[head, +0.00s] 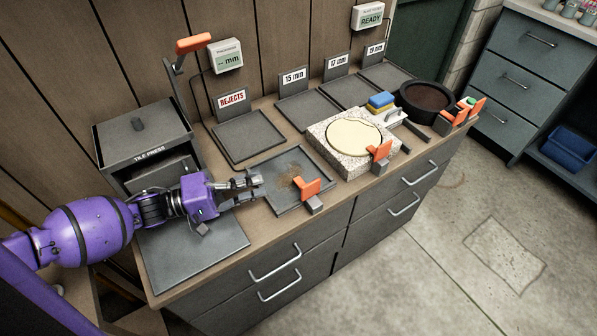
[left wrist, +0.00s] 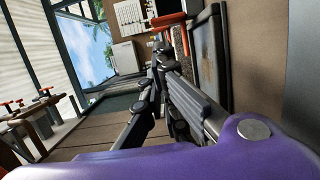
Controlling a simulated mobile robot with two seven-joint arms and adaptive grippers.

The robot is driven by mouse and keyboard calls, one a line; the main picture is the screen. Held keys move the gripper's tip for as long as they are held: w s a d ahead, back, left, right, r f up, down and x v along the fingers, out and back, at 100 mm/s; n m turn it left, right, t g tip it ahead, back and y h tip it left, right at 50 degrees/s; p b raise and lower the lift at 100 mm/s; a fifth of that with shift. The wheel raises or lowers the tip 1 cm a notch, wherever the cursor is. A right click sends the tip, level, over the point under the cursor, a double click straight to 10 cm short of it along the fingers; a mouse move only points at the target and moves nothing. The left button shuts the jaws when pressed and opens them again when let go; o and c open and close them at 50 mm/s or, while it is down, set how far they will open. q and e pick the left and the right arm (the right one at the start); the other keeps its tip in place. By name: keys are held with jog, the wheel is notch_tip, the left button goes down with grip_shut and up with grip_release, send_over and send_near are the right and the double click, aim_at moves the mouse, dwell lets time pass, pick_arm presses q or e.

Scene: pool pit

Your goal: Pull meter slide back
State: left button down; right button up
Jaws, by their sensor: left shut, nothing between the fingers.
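A grey meter display (head: 226,57) reading in mm stands at the back, beside an upright lever with an orange handle (head: 193,43). A dark square tray (head: 285,186) with a brownish patch lies on the counter, and an orange-handled grey piece (head: 309,190) sits at its front right. I cannot tell which part is the meter slide. My left gripper (head: 260,181) is shut and empty at the tray's left side, apart from the orange handle. In the left wrist view its fingers (left wrist: 160,52) are together, with an orange bar (left wrist: 169,19) beyond them.
The tile press (head: 150,140) stands behind my left arm. A speckled block (head: 328,138) with a round cream slab, a blue-yellow sponge (head: 381,101) and a dark bowl (head: 427,100) are to the right. Labelled trays line the back. The grey mat (head: 190,262) is bare.

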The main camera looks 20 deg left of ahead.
pick_arm(q)
jog(key=p+x, duration=0.1)
jog(key=x, duration=0.9)
pick_arm(e)
jog(key=shift+d+r, duration=0.15)
jog(key=shift+r, duration=0.3)
pick_arm(q)
jog(key=shift+s+d, duration=0.1)
jog(key=shift+d, duration=0.15)
jog(key=s+d+p, duration=0.2)
jog(key=d, duration=0.1)
jog(key=s+d+p, duration=0.1)
jog(key=shift+s+d+r, duration=0.1)
jog(key=shift+d+r, duration=0.05)
jog(key=shift+r, duration=0.1)
jog(key=shift+s+d+f, duration=0.1)
jog(key=shift+s+f, duration=0.05)
jog(key=shift+f, duration=0.15)
pick_arm(e)
jog(key=r, duration=0.2)
jog(key=shift+w+r, duration=0.25)
jog(key=shift+r, duration=0.1)
pick_arm(q)
jog(key=shift+s, duration=0.1)
